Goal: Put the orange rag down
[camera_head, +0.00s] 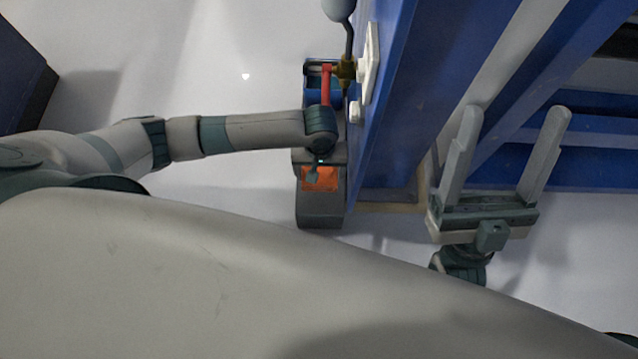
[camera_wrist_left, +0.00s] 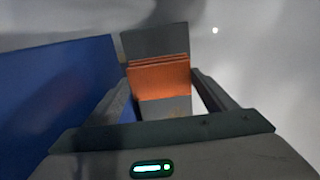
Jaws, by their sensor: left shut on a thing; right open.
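The orange rag (camera_head: 326,184) shows in the head view over the near part of a grey holder (camera_head: 320,212) beside the blue frame. My left gripper (camera_head: 314,172) points down at it and is shut on it. In the left wrist view the rag (camera_wrist_left: 160,78) is a folded, layered orange block between my left fingers, with grey surfaces behind and below it. I cannot tell whether the rag touches the holder. My right gripper (camera_head: 514,118) is open and empty at the right, in front of the blue frame.
A tall blue frame (camera_head: 405,90) stands just right of the holder; it also shows in the left wrist view (camera_wrist_left: 55,90). A red handle (camera_head: 326,85) and a brass fitting (camera_head: 346,70) sit by the holder's far end. Pale floor (camera_head: 230,75) is clear at the left.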

